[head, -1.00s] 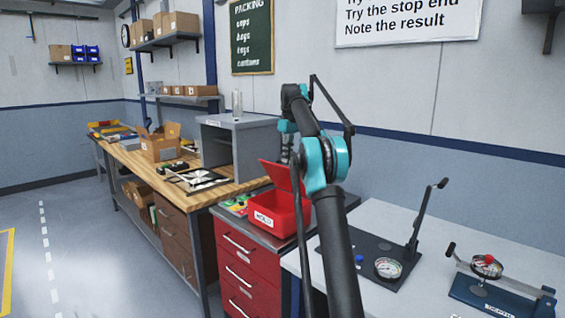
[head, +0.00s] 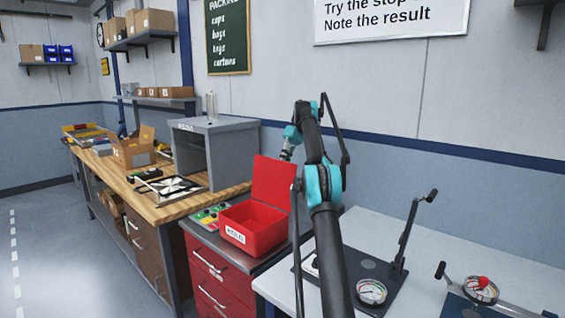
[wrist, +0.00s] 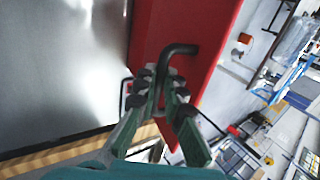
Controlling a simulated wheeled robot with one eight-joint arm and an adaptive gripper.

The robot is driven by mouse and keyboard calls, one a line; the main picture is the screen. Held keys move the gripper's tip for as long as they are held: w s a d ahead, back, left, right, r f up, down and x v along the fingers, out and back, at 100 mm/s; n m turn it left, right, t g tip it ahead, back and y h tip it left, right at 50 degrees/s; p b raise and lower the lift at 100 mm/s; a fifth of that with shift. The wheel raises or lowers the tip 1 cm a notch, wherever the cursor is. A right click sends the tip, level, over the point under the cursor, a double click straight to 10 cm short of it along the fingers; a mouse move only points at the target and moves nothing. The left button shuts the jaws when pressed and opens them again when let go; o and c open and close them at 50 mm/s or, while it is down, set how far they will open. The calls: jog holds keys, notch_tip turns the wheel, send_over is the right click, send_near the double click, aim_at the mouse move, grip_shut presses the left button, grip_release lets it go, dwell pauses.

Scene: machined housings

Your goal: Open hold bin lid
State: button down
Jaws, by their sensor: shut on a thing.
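The red hold bin (head: 240,234) has a white label on its front and stands on the red drawer cabinet. Its red lid (head: 274,184) is raised, standing roughly upright at the bin's right rear side, and the inside shows empty. My gripper (head: 287,153) is behind the lid's upper edge in the head view, mostly hidden by the lid and my arm. In the wrist view the red lid (wrist: 176,22) fills the upper middle. There my gripper (wrist: 158,82) is shut on a bent black handle (wrist: 180,49) on the lid.
A grey box-shaped housing (head: 215,155) stands on the wooden bench to the left. Coloured buttons (head: 208,215) sit beside the bin. On the right, a white table (head: 375,232) carries a lever fixture (head: 400,245) and a gauge fixture (head: 480,290).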

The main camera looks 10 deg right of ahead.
jog(key=shift+w+a+r, duration=0.1)
jog(key=shift+w+a, duration=0.05)
jog(key=shift+a, duration=0.15)
jog(key=c, duration=1.6)
grip_release()
